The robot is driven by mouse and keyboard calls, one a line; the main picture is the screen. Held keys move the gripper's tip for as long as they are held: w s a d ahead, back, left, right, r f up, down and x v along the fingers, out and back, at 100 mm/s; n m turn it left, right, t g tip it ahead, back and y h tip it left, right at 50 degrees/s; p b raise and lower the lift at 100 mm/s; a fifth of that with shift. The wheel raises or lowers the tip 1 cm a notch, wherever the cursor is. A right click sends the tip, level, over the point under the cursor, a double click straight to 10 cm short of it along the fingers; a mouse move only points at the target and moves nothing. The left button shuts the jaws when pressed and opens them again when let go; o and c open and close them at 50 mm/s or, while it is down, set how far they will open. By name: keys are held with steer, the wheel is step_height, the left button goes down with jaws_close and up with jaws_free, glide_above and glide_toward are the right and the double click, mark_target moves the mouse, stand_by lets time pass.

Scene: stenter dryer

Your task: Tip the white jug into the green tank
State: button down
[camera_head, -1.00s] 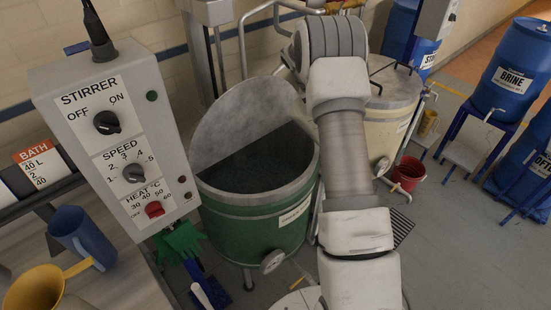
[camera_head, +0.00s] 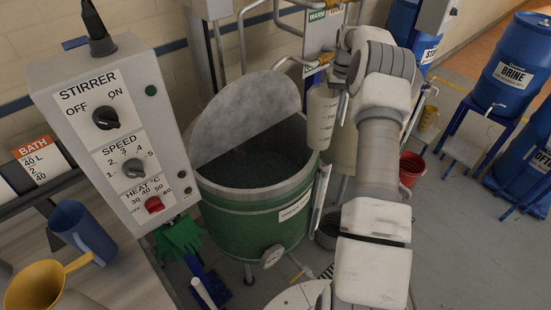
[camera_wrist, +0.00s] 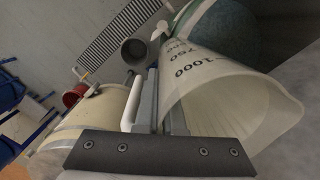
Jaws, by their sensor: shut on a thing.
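The white jug (camera_head: 321,117), pale with printed volume marks, hangs about upright in the head view at the right rim of the green tank (camera_head: 248,230). My gripper (camera_head: 342,106) is at the jug's right side, partly hidden by my arm. In the wrist view my gripper (camera_wrist: 152,108) is shut on the jug, apparently at its handle side. The jug (camera_wrist: 215,85) shows its marks and wide mouth there; its contents cannot be told. The green tank stands open with its half lid raised and dark contents inside. Its rim (camera_wrist: 190,14) shows beyond the jug.
A stirrer control box (camera_head: 120,135) stands left of the tank. A red bucket (camera_head: 411,168) and blue drums (camera_head: 515,62) are at right. A cream tank (camera_wrist: 95,125) is beside my gripper.

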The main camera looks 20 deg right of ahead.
mark_target(339, 97)
steer(key=shift+r, duration=0.1)
steer(key=shift+r, duration=2.45)
steer(key=shift+s, duration=0.1)
